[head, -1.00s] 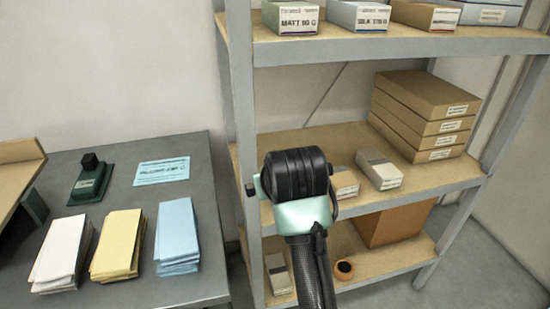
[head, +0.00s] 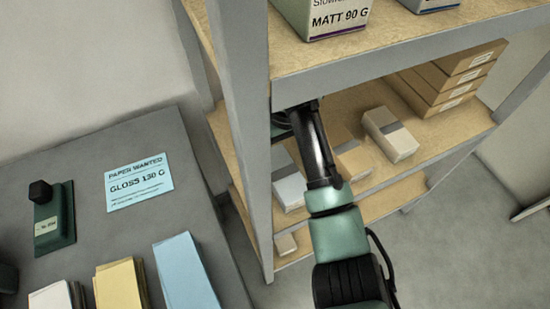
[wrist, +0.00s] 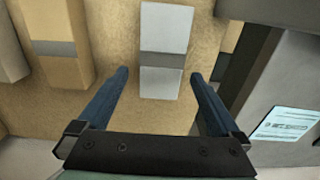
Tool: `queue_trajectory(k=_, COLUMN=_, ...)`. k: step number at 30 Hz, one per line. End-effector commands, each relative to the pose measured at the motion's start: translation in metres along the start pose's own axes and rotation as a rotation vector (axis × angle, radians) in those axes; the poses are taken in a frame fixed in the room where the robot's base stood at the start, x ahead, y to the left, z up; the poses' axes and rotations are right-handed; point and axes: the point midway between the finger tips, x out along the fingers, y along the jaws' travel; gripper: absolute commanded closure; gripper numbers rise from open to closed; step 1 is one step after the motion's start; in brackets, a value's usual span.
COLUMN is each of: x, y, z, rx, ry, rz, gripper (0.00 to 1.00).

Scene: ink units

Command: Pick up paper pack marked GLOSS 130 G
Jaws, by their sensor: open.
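A pale grey-white pack with a darker grey band (wrist: 165,60) lies on the middle shelf. It also shows in the head view (head: 289,180), left of my arm. In the wrist view my gripper (wrist: 160,75) is open and empty, one blue finger on each side of this pack's near part, with gaps between. I cannot tell whether the fingertips are level with the pack or above it. In the head view the fingers are hidden behind the upper shelf and post. No marking is readable on this pack. A blue card (head: 140,182) on the table reads "PAPER WANTED GLOSS 130 G".
A tan pack (head: 352,160) and an off-white pack (head: 390,135) lie beside it. Stacked brown boxes (head: 450,75) stand farther right. A grey post (head: 240,130) and the upper shelf edge (head: 390,60), bearing a "MATT 90 G" pack (head: 322,15), frame the opening.

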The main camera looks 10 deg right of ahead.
Motion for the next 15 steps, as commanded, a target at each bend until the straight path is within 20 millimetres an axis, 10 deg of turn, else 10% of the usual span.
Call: queue_trajectory(k=15, x=0.066, y=-0.003, z=0.003, rx=0.001, ry=-0.002, rz=0.000, gripper=0.00)
